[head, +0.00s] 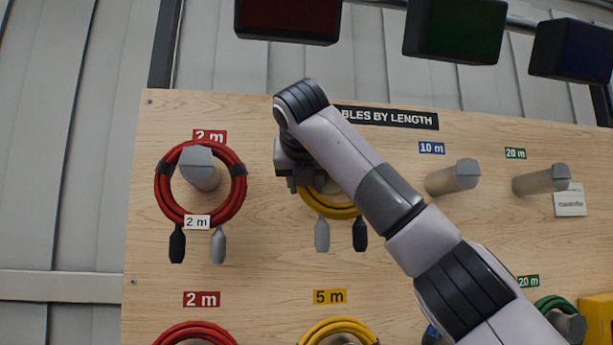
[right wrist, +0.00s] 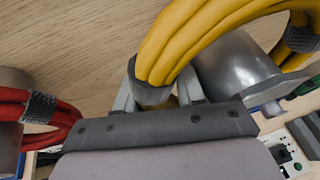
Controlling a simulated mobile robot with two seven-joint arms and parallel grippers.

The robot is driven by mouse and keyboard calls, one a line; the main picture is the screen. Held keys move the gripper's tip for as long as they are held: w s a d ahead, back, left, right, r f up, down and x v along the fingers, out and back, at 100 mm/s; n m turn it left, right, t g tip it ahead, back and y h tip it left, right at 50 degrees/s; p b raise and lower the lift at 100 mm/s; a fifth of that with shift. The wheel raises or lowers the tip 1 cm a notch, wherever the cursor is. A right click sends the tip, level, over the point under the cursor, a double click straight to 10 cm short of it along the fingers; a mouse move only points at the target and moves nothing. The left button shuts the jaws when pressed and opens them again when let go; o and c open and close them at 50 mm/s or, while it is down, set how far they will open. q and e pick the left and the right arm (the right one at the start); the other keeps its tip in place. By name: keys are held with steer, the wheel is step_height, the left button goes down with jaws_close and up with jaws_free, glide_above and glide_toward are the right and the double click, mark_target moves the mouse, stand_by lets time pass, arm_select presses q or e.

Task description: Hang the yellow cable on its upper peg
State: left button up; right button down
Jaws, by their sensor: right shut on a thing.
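The yellow cable (head: 335,211) is a coil at the upper row of the wooden board, with a grey and a black plug hanging below it. In the right wrist view, the yellow cable (right wrist: 190,38) runs between the fingers (right wrist: 160,92), at a dark wrap. A grey peg (right wrist: 235,65) shows close beside and behind the cable there; I cannot tell for sure whether the coil is around it. In the head view my arm hides that peg. My left gripper is not in view.
A red coil (head: 240,192) hangs on the upper left peg (head: 200,170). Bare pegs stand at 10 m (head: 453,178) and 20 m (head: 541,180). Another yellow coil (head: 340,325) is below, under the 5 m label (head: 330,297). Dark coloured panels (head: 455,30) hang above the board.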

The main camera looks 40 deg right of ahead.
steer(key=shift+a+f+x, duration=0.1)
steer(key=shift+f+x, duration=0.05)
steer(key=shift+x, duration=0.6)
steer(key=shift+a+f+x, duration=0.1)
steer(key=shift+a+x, duration=0.05)
steer(key=shift+x, duration=0.65)
steer(key=c, duration=0.6)
jaws_free()
steer(key=shift+f, duration=0.1)
steer(key=b+v, duration=0.1)
steer(key=v, duration=0.6)
steer(key=shift+a+b, duration=0.2)
steer(key=shift+b, duration=0.1)
